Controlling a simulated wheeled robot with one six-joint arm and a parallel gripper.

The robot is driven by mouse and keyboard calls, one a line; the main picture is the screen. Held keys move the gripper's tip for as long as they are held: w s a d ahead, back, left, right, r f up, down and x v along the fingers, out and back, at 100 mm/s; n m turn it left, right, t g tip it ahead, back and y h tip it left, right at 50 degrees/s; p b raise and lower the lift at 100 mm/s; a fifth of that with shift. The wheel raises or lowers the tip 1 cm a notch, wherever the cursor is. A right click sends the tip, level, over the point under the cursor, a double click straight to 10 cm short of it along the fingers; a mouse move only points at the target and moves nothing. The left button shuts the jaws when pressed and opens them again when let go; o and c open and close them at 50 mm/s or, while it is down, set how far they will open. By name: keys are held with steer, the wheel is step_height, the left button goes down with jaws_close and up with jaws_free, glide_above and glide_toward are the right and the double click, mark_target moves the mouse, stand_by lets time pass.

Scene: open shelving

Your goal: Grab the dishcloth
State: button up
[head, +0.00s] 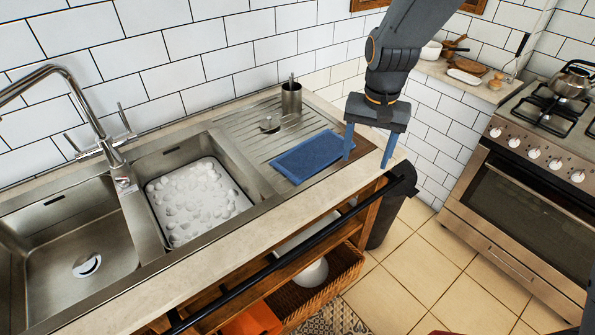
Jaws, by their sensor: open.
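A blue dishcloth (308,157) lies flat on the ridged metal drainboard, near its front edge, right of the sinks. My gripper (367,160) points down at the right of the cloth, with its two blue fingers spread apart. The left finger shows by the cloth's right end; I cannot tell whether it touches. The right finger is over the counter's right front edge. Nothing shows between the fingers.
A black rail (290,262) runs along the counter front. A basin of suds (196,200) sits in the sink. A stove (520,175) is at right.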

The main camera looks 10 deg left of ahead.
steer(key=p, duration=0.3)
glide_above(299, 180)
steer(key=f, duration=0.1)
steer(key=shift+m+g, duration=0.3)
steer(key=shift+m, duration=0.1)
steer(key=shift+w+f+b, duration=0.1)
steer(key=shift+f+b, duration=3)
steer(key=shift+f, duration=2.15)
steer(key=shift+f, duration=0.15)
steer(key=shift+f, duration=0.15)
jaws_close()
step_height(299, 180, up, 12)
steer(key=p, duration=0.7)
